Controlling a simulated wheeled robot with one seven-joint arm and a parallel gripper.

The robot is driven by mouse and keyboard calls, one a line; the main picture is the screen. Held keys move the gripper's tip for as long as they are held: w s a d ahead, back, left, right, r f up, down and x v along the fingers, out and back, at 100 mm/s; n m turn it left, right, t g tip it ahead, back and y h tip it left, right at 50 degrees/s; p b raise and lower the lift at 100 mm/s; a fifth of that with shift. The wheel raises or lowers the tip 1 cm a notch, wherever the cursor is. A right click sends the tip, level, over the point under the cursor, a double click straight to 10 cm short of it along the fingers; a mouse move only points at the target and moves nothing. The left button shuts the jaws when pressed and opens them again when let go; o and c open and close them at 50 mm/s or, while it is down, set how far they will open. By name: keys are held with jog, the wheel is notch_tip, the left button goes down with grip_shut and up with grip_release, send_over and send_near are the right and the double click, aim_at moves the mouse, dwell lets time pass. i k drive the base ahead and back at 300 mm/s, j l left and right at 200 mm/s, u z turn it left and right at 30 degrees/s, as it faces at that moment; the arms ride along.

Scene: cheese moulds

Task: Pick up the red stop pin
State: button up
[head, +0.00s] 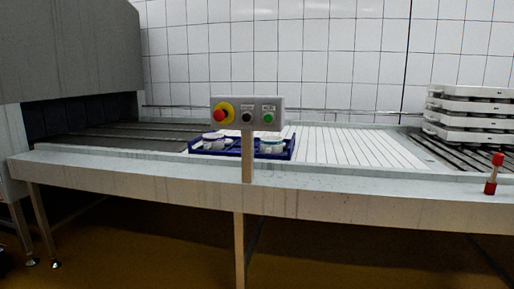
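The red stop pin (497,160) stands upright at the far right of the head view, on the front rail of the conveyor table. It has a red knob on top, a pale shaft and a red lower part. Nothing covers it. My gripper does not show in this view.
A control box (247,114) with red, black and green buttons stands on a post before the table (330,201). Behind it a blue tray (290,151) holds white moulds. White stacked trays (468,136) stand at right. Grey machine housing (70,50) is at left.

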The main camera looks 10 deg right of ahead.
aim_at(497, 160)
jog(key=z, duration=0.45)
jog(key=l+z, duration=0.1)
jog(key=z, duration=0.3)
jog(key=i+z, duration=0.1)
jog(key=z, duration=0.8)
jog(key=i, duration=0.1)
jog(key=l+u, duration=0.05)
